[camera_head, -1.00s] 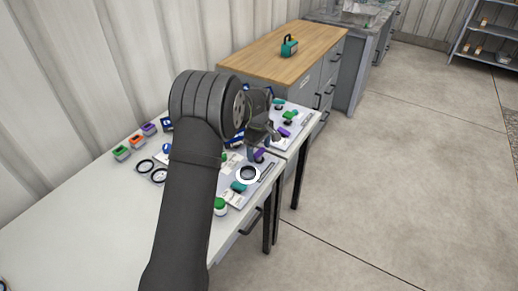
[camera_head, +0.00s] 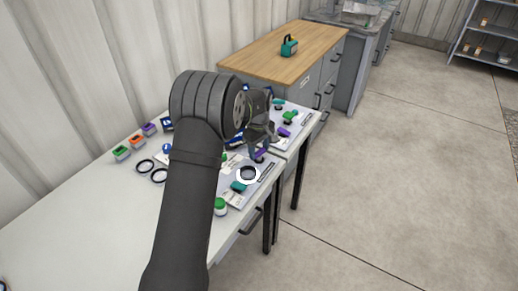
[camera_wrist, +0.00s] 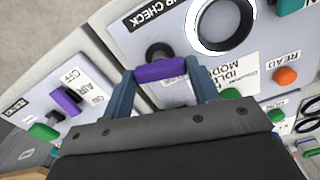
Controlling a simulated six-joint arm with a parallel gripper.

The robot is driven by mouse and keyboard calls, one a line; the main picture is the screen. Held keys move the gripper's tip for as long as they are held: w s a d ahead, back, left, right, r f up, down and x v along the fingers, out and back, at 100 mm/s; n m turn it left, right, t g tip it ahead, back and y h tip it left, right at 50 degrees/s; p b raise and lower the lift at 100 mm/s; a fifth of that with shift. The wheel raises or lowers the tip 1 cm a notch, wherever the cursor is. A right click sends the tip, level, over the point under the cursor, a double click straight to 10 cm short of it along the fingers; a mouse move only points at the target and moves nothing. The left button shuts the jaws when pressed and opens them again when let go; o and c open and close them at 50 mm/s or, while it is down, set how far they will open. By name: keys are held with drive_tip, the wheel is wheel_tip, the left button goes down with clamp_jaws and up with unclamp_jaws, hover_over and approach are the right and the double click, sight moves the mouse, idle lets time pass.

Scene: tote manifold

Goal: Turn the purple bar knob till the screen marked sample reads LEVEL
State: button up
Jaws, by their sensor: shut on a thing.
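The purple bar knob (camera_wrist: 160,70) lies between my gripper's two blue-grey fingers (camera_wrist: 160,82) in the wrist view. My gripper is shut on it. A dark round part shows just beyond the bar. In the head view, the purple knob (camera_head: 261,154) shows just below my gripper (camera_head: 262,145), partly covered by it. A second purple bar knob (camera_wrist: 66,100) stands on the neighbouring panel at left in the wrist view, clear of the fingers. I cannot make out a screen marked sample or its reading in either view.
A white-rimmed dark round fitting (camera_wrist: 224,22) sits beyond the held knob. An orange button (camera_wrist: 286,76) is to its right.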

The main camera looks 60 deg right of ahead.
sight(259, 151)
drive_tip(key=m, duration=0.5)
drive_tip(key=shift+m, duration=2.3)
drive_tip(key=o, duration=1)
drive_tip(key=shift+r, duration=0.1)
wheel_tip(259, 151, up, 17)
drive_tip(key=shift+r, duration=0.1)
